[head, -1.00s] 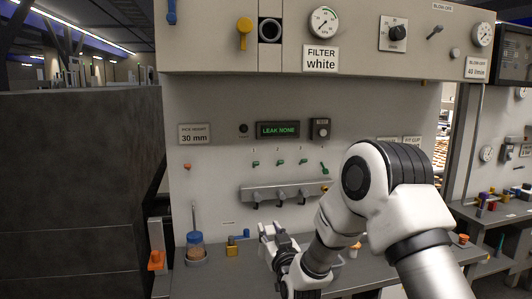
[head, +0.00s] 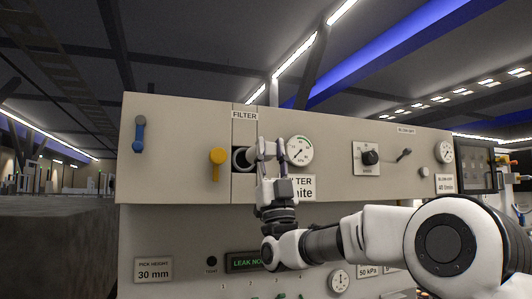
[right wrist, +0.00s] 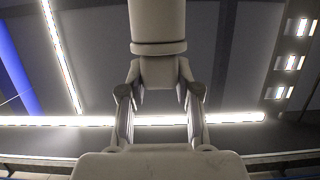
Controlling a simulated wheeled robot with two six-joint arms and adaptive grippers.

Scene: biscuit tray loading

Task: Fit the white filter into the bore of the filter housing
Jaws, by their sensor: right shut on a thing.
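My right gripper (head: 271,148) points upward in front of the panel and is shut. In the right wrist view its fingers hold a pale cylinder, the white filter (right wrist: 158,25), by its narrower lower end. In the head view the fingers and wrist hide most of the filter. The filter housing's round bore (head: 241,159) is just left of my right gripper, with a grey rim and dark inside, partly covered by the fingers. The filter appears to be outside the bore; I cannot tell the exact gap. My left gripper is not in view.
A yellow lever (head: 217,163) is left of the bore and a blue handle (head: 139,134) is farther left. A pressure gauge (head: 300,151) is close on the right, above the partly hidden filter sign (head: 303,188). A black knob (head: 370,157) is farther right.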

